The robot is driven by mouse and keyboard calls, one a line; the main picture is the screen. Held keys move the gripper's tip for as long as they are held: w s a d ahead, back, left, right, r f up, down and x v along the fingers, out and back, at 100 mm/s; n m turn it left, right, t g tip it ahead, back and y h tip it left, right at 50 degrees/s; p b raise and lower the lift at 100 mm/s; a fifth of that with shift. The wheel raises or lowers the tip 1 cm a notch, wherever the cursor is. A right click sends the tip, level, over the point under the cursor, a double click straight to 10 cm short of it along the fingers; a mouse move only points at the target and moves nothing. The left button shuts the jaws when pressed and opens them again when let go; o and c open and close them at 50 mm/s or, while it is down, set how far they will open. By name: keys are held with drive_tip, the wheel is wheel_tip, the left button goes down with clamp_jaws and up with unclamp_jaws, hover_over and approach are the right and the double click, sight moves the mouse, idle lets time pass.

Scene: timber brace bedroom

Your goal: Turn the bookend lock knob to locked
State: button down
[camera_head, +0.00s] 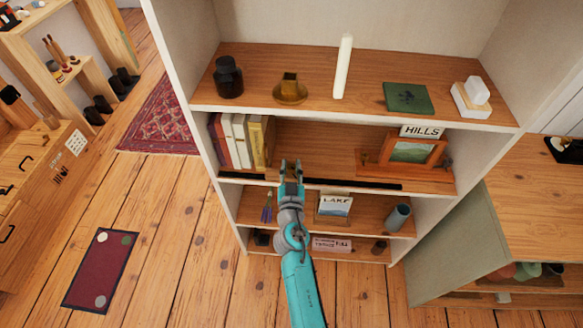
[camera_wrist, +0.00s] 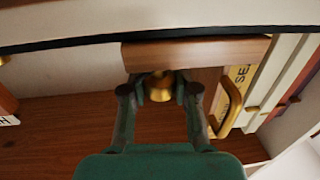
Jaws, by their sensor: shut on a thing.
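My gripper (camera_head: 291,168) reaches to the front of the middle shelf, just right of the row of books. In the wrist view its fingers (camera_wrist: 160,92) are closed around the brass knob (camera_wrist: 160,86). The knob sits at the edge of a brown wooden block (camera_wrist: 195,52), which looks like part of the bookend. A curved brass handle-like piece (camera_wrist: 232,105) stands to the right of the fingers, apart from them. In the head view my gripper hides the knob. I cannot tell which way the knob is turned.
Books (camera_head: 240,140) stand left of my gripper. A framed picture (camera_head: 412,150) and a "HILLS" sign (camera_head: 422,131) are to the right. The shelf above holds a dark jar (camera_head: 228,77), a candle (camera_head: 343,66) and other objects. A "LAKE" card (camera_head: 335,206) stands below.

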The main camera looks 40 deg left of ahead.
sight(292, 167)
drive_tip(key=shift+s+f+h, duration=0.1)
drive_tip(key=shift+f+h, duration=0.15)
drive_tip(key=shift+h, duration=0.05)
drive_tip(key=shift+r+m+t+h, duration=0.15)
drive_tip(key=shift+m+t+h, duration=0.75)
drive_tip(key=shift+m+h, duration=0.65)
drive_tip(key=shift+r+m+t+h, duration=0.1)
drive_tip(key=shift+m+t+h, duration=0.95)
drive_tip(key=shift+h, duration=0.9)
drive_tip(key=shift+m+h, duration=1.6)
drive_tip(key=shift+h, duration=0.8)
drive_tip(key=shift+d+h, duration=0.1)
drive_tip(key=shift+h, duration=0.2)
drive_tip(key=c, duration=0.9)
unclamp_jaws()
drive_tip(key=shift+o, duration=0.2)
drive_tip(key=shift+r, duration=0.1)
wheel_tip(292, 167, up, 10)
drive_tip(key=shift+f, duration=0.1)
